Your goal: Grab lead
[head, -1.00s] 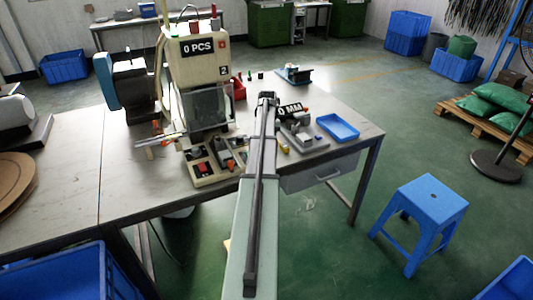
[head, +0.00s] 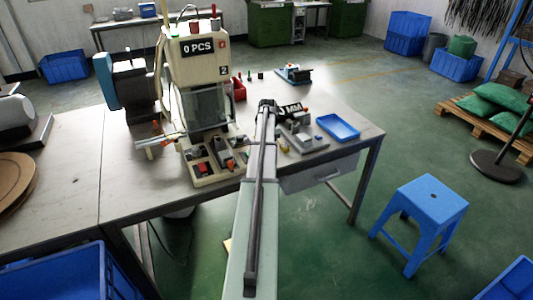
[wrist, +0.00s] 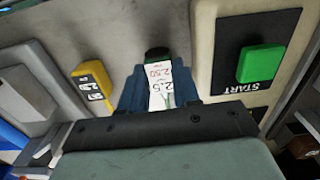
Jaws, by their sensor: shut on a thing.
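My gripper (wrist: 158,92) shows in the wrist view as two dark blue fingers closed around a white printed tag (wrist: 158,85). A black round end (wrist: 157,54) shows just beyond the tag. I cannot tell whether a lead is attached to it. In the head view my gripper (head: 266,104) is over the right part of the bench, right of the press, and its fingertips are too small to read. Thin strands with orange ends (head: 152,139) lie at the press's left side; they may be leads.
The press (head: 203,60) stands left of my arm. A green START button (wrist: 262,63) and a yellow labelled piece (wrist: 94,82) flank my fingers. A grey fixture (head: 302,137) and a blue tray (head: 338,127) are on the bench (head: 355,108) to the right.

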